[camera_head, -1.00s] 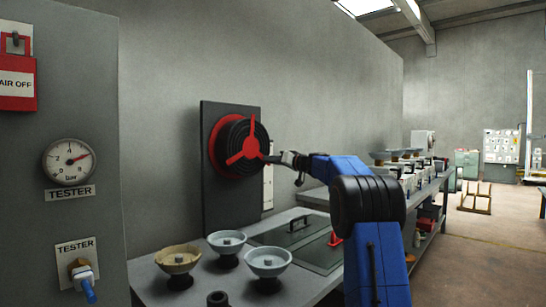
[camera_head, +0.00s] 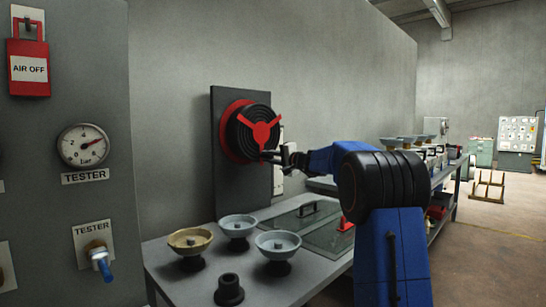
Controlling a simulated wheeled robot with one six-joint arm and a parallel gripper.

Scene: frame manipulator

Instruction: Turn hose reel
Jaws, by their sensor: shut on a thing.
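The hose reel (camera_head: 247,131) is a black coil with a red rear disc and a red three-armed hub, mounted on a dark upright panel (camera_head: 228,180) at the back of the bench. My gripper (camera_head: 268,157) is at the lower right of the reel's front, by the lower arm of the red hub. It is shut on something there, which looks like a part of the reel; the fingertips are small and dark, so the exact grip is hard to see. My blue and black arm reaches in from the lower right.
Three bowl-shaped parts on stands, one tan (camera_head: 189,240) and two pale (camera_head: 237,227), and a black cylinder (camera_head: 229,290) stand on the bench (camera_head: 190,285). Lidded panels with handles (camera_head: 308,210) lie beyond. A grey tester cabinet (camera_head: 70,150) with a gauge fills the left.

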